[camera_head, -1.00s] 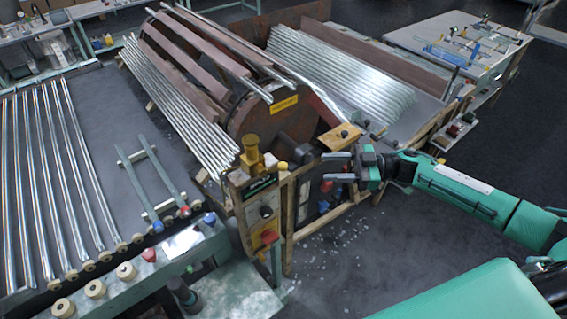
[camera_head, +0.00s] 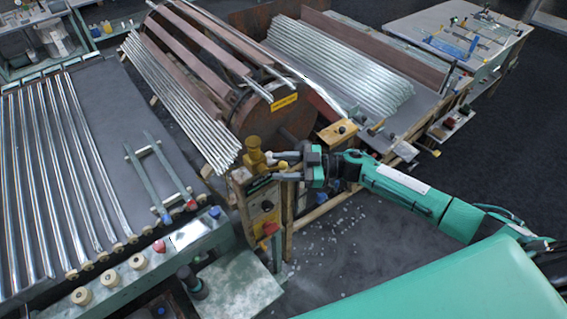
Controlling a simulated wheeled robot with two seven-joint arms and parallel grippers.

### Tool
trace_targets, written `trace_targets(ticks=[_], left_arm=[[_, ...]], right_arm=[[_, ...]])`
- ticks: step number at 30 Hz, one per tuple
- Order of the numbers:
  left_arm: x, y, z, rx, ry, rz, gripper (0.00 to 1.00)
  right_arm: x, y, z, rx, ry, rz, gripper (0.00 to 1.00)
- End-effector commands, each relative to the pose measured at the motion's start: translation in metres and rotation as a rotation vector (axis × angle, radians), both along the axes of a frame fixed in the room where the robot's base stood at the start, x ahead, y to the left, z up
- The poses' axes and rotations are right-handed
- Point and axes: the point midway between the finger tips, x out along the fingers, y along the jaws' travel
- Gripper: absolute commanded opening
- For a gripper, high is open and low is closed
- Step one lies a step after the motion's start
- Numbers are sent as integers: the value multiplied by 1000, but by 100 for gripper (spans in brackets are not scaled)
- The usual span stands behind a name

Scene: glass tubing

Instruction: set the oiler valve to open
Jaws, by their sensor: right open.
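The oiler (camera_head: 253,152) is a brass-coloured, stepped cup on top of the wooden control post beside the large drum. My left gripper is not in view.
The drum (camera_head: 292,120) with a yellow label stands behind the oiler, and glass tubes (camera_head: 175,95) lean along its left side. A wooden block (camera_head: 337,132) sits behind my gripper.

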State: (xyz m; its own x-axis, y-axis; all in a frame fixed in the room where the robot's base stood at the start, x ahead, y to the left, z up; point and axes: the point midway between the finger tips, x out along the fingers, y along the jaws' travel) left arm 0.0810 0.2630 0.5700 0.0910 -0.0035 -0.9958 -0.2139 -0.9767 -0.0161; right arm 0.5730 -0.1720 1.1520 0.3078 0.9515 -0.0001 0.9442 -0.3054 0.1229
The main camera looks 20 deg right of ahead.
Motion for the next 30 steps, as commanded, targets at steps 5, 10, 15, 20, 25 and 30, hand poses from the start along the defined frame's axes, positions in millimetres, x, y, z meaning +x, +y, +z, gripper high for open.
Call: trace_targets(ticks=[5, 10, 15, 20, 25, 30], left_arm=[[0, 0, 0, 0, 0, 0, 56], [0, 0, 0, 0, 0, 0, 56], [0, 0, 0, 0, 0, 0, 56], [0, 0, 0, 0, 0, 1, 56], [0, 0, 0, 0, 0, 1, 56], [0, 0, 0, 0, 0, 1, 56]], right_arm=[[0, 0, 0, 0, 0, 0, 47], [0, 0, 0, 0, 0, 0, 13], [0, -1, 0, -1, -1, -1, 4], [0, -1, 2, -19, -7, -1, 4], [1, -2, 6, -81, -32, -1, 4], [1, -1, 13, -191, -74, -3, 4]])
